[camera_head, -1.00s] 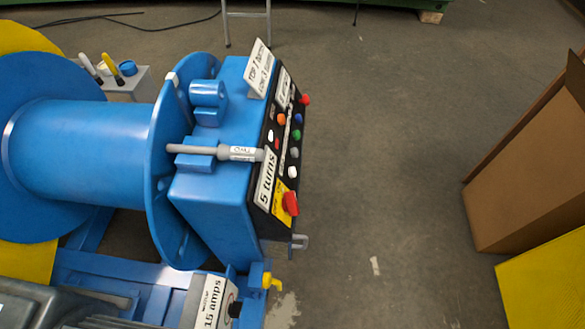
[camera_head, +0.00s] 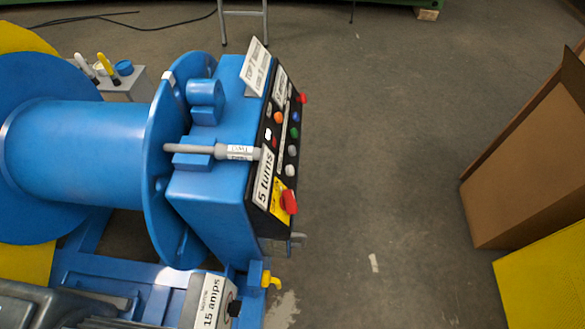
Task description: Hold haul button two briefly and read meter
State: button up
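The blue control box (camera_head: 215,198) stands beside the drum of a blue winch. Its black button panel (camera_head: 270,150) faces right and is seen at a steep angle. The panel carries several coloured buttons, among them an orange one (camera_head: 279,118), a blue one (camera_head: 298,118), a green one (camera_head: 294,132) and a white one (camera_head: 289,170). I cannot read which one is haul button two. A label reading "5 turns" (camera_head: 265,177) is on the panel. A meter box (camera_head: 207,302) at the bottom bears a label reading "15 amps". My gripper is not in view.
A large red knob (camera_head: 289,202) sits on a yellow plate low on the panel. A yellow tap-like handle (camera_head: 271,281) sticks out below. A cardboard box (camera_head: 520,170) and a yellow panel (camera_head: 545,285) stand at the right. The grey floor (camera_head: 385,150) between is clear.

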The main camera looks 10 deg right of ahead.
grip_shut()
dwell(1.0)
